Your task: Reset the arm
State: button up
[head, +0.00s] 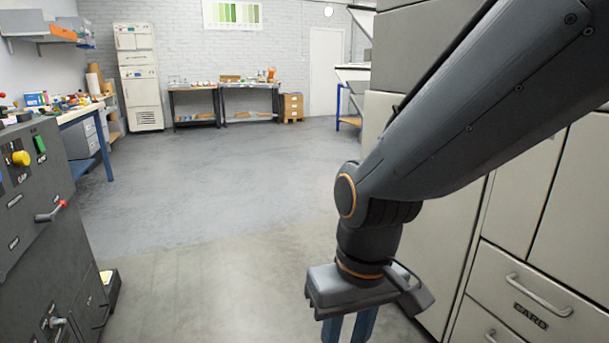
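My gripper (348,332) is at the lower middle of the head view, at the end of my dark grey arm. The arm comes in from the upper right and bends down at the wrist. Two bluish fingers point downward and are cut off by the bottom edge. Their tips are out of view, so I cannot tell whether they are open or shut. No held object shows in the visible part. The gripper hangs in front of the grey floor (220,220), left of the cabinets.
Pale cabinets (525,200) with a drawer labelled "CARD" (530,314) stand close on the right, behind my arm. A dark machine (45,215) with a red-tipped lever (50,213) stands at the left. Workbenches (222,88) line the far wall. The floor between is clear.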

jog(key=s+d+r+m+h+p, duration=0.1)
jog(key=s+d+r+m+p, duration=0.1)
jog(key=d+r+p, duration=1.1)
notch_tip(320, 180, up, 4)
jog(key=m+p, duration=0.1)
jog(key=p, duration=0.7)
jog(key=shift+s+d+m, duration=0.15)
jog(key=shift+d+m, duration=0.05)
jog(key=shift+m, duration=0.2)
